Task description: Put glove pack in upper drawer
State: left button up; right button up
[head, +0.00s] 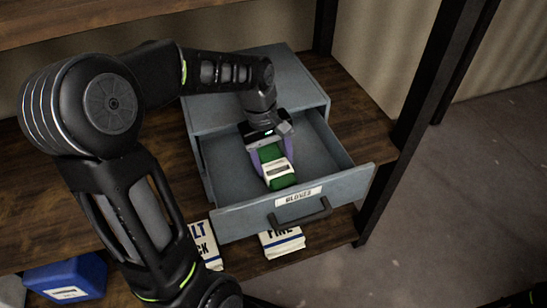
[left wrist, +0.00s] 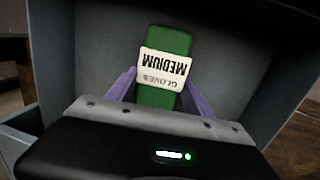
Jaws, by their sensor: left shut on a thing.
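The glove pack (head: 277,168) is a green block with a white label. In the left wrist view the pack (left wrist: 165,94) shows the label "MEDIUM GLOVES", upside down. My left gripper (head: 271,160) points down into the open upper drawer (head: 336,167), with its purple fingers shut on the pack. In the left wrist view the fingers (left wrist: 163,88) sit on both sides of the pack. The pack is inside the drawer's outline; I cannot tell whether it touches the drawer floor. The drawer front has a "GLOVES" label and a dark handle.
The grey-blue cabinet (head: 230,117) stands on a wooden shelf (head: 362,98). Below are a blue box (head: 66,277) and white packs with printed labels (head: 283,243). A dark post (head: 416,100) rises right of the drawer. The drawer floor around the pack is bare.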

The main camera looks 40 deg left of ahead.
aim_at(269, 161)
pick_arm(q)
jog(key=o, duration=1.4)
jog(key=shift+s+a+r+b, duration=0.1)
jog(key=shift+a+r, duration=0.1)
jog(key=shift+r, duration=1.05)
jog(key=shift+s+a+r+b, duration=0.1)
jog(key=shift+a+r+b, duration=0.05)
jog(key=shift+r, duration=1.1)
jog(key=shift+a+r+b, duration=0.1)
jog(key=shift+a+r, duration=0.1)
jog(key=shift+r, duration=1.05)
